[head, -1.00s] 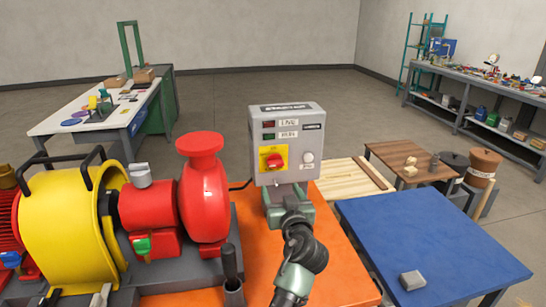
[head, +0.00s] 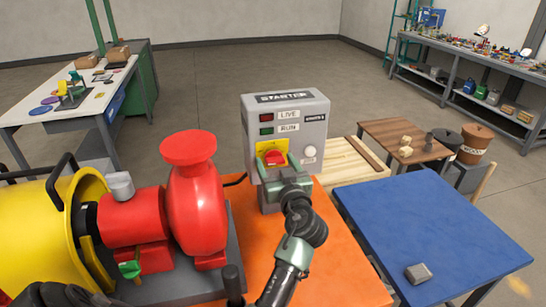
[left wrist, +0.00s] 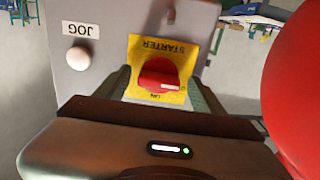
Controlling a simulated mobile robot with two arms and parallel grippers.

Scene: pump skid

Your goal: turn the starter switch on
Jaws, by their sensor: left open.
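The grey starter box (head: 314,120) stands upright on the orange surface. Its front has a yellow plate (left wrist: 134,58) with a red rotary knob (left wrist: 158,73). The knob's white mark points right in the left wrist view, where the lettering is upside down. My left gripper (head: 272,157) is open at the plate. Its fingers lie on either side of the knob, with yellow showing between knob and fingers, so it is not gripped. In the head view the gripper hides the lower knob. My right gripper is not in view.
A white JOG button (head: 310,151) sits right of the knob. The LIVE lamp (head: 265,118) and RUN lamp (head: 266,131) look dark. The red pump housing (head: 198,205) rises close left of my arm. A blue table (head: 440,225) stands right.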

